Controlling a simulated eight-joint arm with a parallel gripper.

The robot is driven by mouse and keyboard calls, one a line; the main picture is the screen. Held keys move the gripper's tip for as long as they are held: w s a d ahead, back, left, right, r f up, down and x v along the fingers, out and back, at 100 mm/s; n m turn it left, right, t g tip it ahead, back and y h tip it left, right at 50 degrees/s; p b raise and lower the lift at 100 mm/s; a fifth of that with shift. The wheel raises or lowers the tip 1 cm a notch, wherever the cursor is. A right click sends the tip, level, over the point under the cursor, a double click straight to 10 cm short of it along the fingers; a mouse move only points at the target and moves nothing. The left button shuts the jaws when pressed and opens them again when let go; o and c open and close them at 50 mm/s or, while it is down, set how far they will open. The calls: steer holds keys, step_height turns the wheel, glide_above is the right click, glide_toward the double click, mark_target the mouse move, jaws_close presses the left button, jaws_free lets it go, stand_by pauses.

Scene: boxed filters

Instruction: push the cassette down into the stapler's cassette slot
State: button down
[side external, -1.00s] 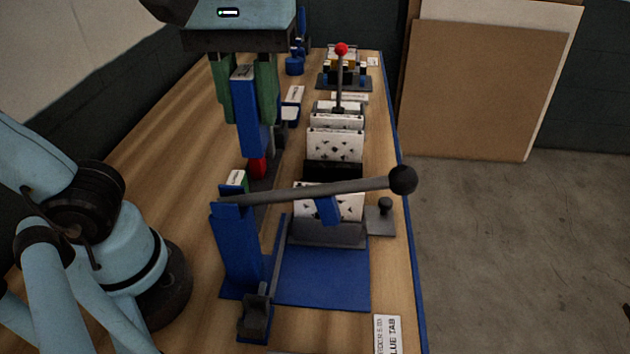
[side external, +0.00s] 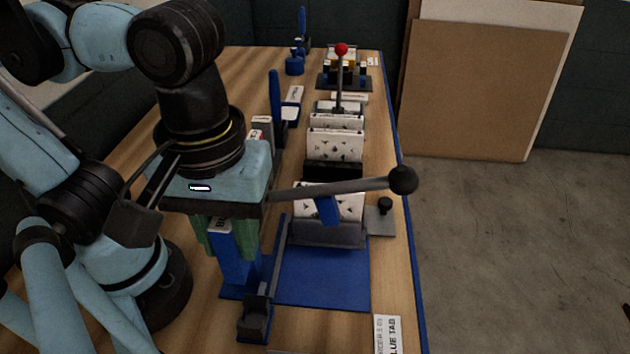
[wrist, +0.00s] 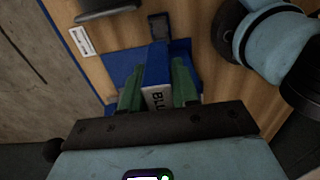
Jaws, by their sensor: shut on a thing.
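My gripper (side external: 226,242) has green fingers and is shut on the blue cassette, whose white top label (side external: 218,226) shows between them. In the wrist view the cassette (wrist: 157,98), with letters reading "BLU", sits between both fingers (wrist: 157,90). The gripper is low at the blue stapler (side external: 320,275), over its left upright part. The cassette appears upright and in line with this part. The slot is hidden by my gripper and wrist, so I cannot tell how deep the cassette sits. The stapler's grey lever (side external: 340,188) with a black knob reaches right.
White spotted filter pieces (side external: 335,144) stand in a row behind the stapler. A red-and-white cassette (side external: 261,128) stands behind my wrist. The table's right edge is close to the stapler.

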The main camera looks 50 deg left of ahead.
mark_target(236, 256)
steer(key=shift+f, duration=1.75)
steer(key=shift+f, duration=0.1)
steer(key=shift+f, duration=2.75)
steer(key=shift+f, duration=2.3)
steer(key=c, duration=0.8)
jaws_free()
steer(key=shift+r, duration=0.15)
steer(key=shift+r, duration=5.85)
